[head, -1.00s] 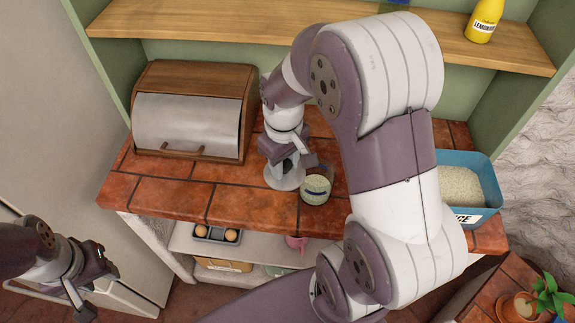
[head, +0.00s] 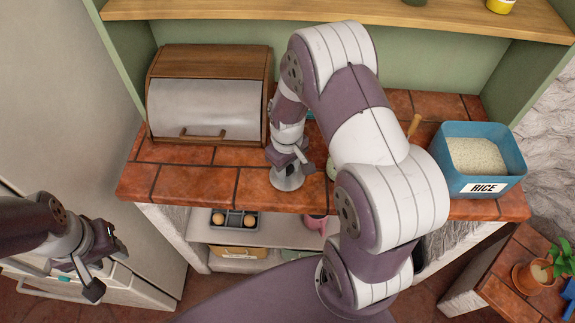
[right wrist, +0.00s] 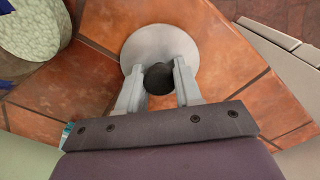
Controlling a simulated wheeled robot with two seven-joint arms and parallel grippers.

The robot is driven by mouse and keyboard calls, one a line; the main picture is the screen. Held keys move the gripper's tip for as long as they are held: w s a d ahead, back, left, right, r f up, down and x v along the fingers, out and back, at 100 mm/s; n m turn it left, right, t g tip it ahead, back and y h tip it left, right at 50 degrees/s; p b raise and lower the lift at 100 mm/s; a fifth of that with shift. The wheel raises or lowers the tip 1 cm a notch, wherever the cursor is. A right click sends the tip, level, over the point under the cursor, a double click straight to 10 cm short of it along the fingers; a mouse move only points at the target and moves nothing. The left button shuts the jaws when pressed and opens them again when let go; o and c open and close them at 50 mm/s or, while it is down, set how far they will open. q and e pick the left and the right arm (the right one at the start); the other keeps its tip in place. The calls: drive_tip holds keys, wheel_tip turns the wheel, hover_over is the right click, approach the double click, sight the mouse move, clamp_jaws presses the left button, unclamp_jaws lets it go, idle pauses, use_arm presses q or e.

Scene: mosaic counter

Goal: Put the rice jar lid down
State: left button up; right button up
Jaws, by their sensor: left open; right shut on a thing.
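The grey round lid (head: 287,180) is at the front of the tiled counter, right of the bread box. My right gripper (head: 292,160) is shut on its dark knob (right wrist: 158,78). In the right wrist view the lid's disc (right wrist: 140,45) lies beyond the fingers, over the tiles; I cannot tell whether it touches them. My left gripper (head: 103,262) is open and empty, before the fridge.
The bread box (head: 205,105) stands at the back left of the counter (head: 190,185). A blue bin of rice (head: 480,160) stands on the right. A wooden handle (head: 414,125) shows behind my right arm. Bare tiles lie left of the lid. Below is a shelf (head: 270,237).

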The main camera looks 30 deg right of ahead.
drive_tip(key=shift+d+f, duration=0.1)
drive_tip(key=shift+f, duration=0.1)
drive_tip(key=o, duration=1.1)
drive_tip(key=shift+r, duration=0.1)
drive_tip(key=shift+c, duration=0.2)
wheel_tip(320, 180, up, 11)
drive_tip(key=b, duration=0.1)
drive_tip(key=s+a+m+t, duration=0.1)
drive_tip(key=s+a+m, duration=0.1)
drive_tip(key=s+a, duration=0.3)
drive_tip(key=s, duration=0.3)
drive_tip(key=shift+s+r+m, duration=0.3)
drive_tip(key=shift+s+r, duration=0.1)
